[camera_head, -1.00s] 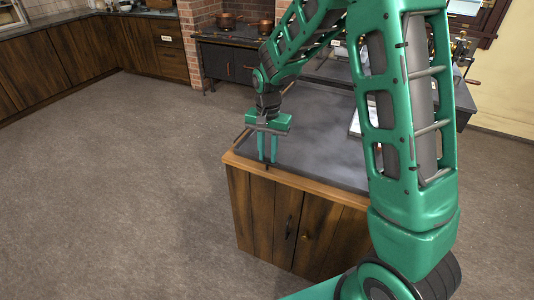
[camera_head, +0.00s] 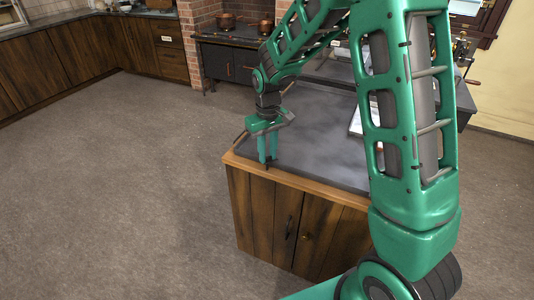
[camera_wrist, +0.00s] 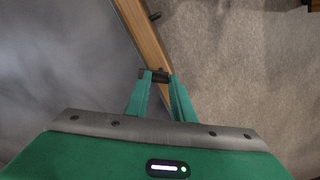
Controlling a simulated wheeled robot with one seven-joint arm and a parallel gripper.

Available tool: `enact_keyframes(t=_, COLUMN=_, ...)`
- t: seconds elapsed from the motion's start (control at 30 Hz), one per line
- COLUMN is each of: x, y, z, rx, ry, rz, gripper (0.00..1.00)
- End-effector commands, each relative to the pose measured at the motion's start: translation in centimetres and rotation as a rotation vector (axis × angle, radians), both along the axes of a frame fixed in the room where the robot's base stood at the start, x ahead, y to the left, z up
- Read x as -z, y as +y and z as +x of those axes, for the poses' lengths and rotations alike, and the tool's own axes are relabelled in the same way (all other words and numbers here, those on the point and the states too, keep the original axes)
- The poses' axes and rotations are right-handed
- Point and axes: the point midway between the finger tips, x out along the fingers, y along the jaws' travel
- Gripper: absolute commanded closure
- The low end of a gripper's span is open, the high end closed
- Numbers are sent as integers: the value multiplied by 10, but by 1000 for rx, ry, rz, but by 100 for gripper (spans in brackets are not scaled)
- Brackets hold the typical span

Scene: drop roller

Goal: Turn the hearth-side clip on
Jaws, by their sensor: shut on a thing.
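A small dark clip (camera_wrist: 157,76) sits at the wooden edge of the grey-topped counter (camera_head: 310,125). My gripper (camera_wrist: 159,80) points down at the counter's edge, with its two green fingers closed on this clip. In the head view my gripper (camera_head: 267,160) is at the counter's near-left edge, and the fingers hide most of the clip. A second dark peg (camera_wrist: 154,16) sticks out from the wooden edge further along in the wrist view. I cannot tell from the frames whether the held clip is on or off.
A brick hearth (camera_head: 215,15) with a dark stove and copper pots stands behind. Wooden cabinets (camera_head: 95,50) line the back left. A pale sheet or book (camera_head: 356,122) lies on the counter, partly behind my arm. The floor (camera_head: 110,170) at left is clear.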

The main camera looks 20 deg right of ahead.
Motion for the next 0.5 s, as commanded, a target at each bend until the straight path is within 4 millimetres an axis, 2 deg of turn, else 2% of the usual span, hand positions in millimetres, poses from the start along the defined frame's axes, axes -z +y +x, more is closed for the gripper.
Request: enact_keyframes(t=0.5, x=-1, y=0, z=3, rx=-431, ry=-7, rz=0, gripper=100)
